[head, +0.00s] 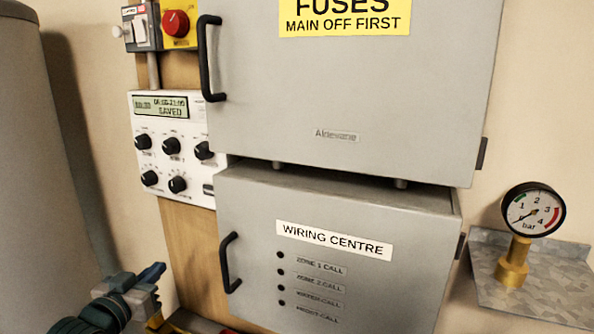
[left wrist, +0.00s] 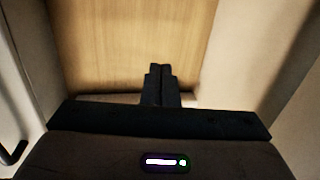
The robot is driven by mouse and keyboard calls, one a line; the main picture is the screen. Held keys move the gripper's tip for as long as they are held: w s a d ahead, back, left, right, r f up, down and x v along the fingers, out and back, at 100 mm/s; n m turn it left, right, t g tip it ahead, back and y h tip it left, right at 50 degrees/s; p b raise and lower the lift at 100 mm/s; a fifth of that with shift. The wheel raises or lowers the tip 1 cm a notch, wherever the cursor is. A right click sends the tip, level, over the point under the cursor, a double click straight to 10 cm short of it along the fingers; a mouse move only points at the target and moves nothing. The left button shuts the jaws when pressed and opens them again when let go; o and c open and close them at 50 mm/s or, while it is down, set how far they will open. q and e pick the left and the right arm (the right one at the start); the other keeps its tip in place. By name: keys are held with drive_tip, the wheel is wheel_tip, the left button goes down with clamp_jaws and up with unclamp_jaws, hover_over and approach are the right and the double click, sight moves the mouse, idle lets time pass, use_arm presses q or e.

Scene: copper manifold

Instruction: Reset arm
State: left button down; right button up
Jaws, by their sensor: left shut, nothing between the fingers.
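My left gripper (head: 152,273) comes in at the lower left of the head view, in front of the wooden board and left of the wiring centre box. In the left wrist view its two dark fingers (left wrist: 160,70) are together with nothing between them. They point toward a pale wooden surface (left wrist: 130,40). My right gripper is in neither view.
The grey wiring centre box (head: 370,280) with a black handle (head: 229,262) sits below the grey fuse box (head: 340,90). A white controller (head: 172,130) reads SAVED. A pressure gauge (head: 533,210) stands at right on a metal shelf (head: 540,290). A grey cylinder (head: 40,150) stands at left.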

use_arm(q)
drive_tip(key=s+d+f+g+y, duration=0.1)
drive_tip(key=s+f+g, duration=0.3)
drive_tip(key=s+f, duration=0.55)
drive_tip(key=s+d+f+g+y, duration=0.1)
drive_tip(key=s+f+g+y, duration=0.15)
drive_tip(key=s+f, duration=0.65)
drive_tip(key=s+f+n+g, duration=0.1)
drive_tip(key=s+f+g, duration=0.6)
drive_tip(key=s+f, duration=0.55)
wheel_tip(320, 180, down, 23)
drive_tip(key=a, duration=0.2)
drive_tip(key=s+a+f+g, duration=0.1)
drive_tip(key=s+f, duration=0.5)
drive_tip(key=f, duration=0.4)
drive_tip(key=s+f+g+p, duration=0.1)
drive_tip(key=s+f, duration=0.6)
drive_tip(key=f, duration=0.2)
drive_tip(key=shift+a+f+n, duration=0.3)
drive_tip(key=shift+a+f, duration=0.05)
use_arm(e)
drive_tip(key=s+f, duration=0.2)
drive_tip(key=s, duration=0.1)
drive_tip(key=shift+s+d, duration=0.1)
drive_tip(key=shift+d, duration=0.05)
